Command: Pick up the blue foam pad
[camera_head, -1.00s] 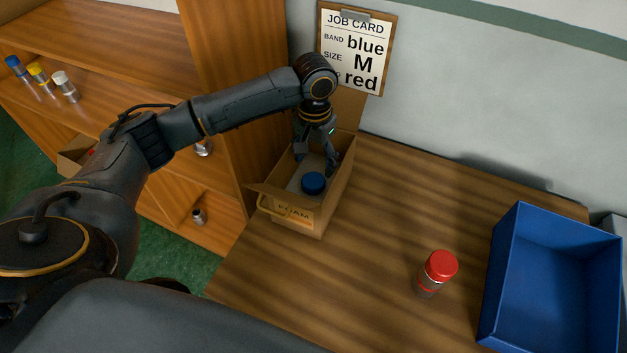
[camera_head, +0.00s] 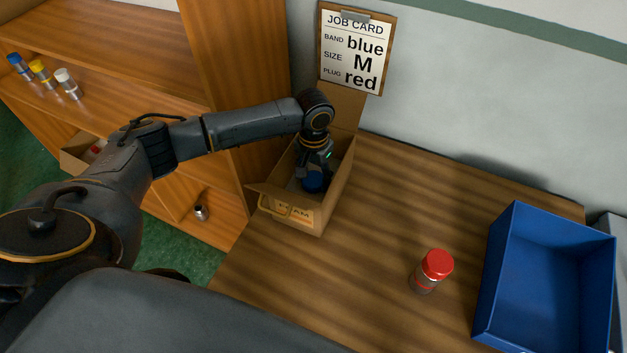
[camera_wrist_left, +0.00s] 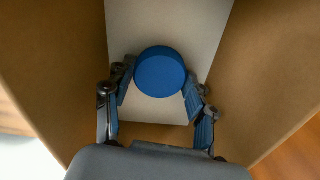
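The blue foam pad (camera_head: 312,183) is a round blue disc inside the open cardboard box (camera_head: 323,215) marked FOAM. The left wrist view shows the pad (camera_wrist_left: 160,72) over a pale surface between the box walls. My left gripper (camera_head: 314,174) reaches down into the box from above. In the left wrist view its two fingers (camera_wrist_left: 158,90) stand apart, one on each side of the pad's near half. I cannot tell whether the fingertips touch it. My right gripper is not in view.
A red-capped jar (camera_head: 432,271) stands on the wooden table (camera_head: 370,240), with a blue bin (camera_head: 548,285) at the right. A job card (camera_head: 355,50) hangs on the wall. A wooden shelf (camera_head: 120,75) with small jars is at the left. The table between box and jar is clear.

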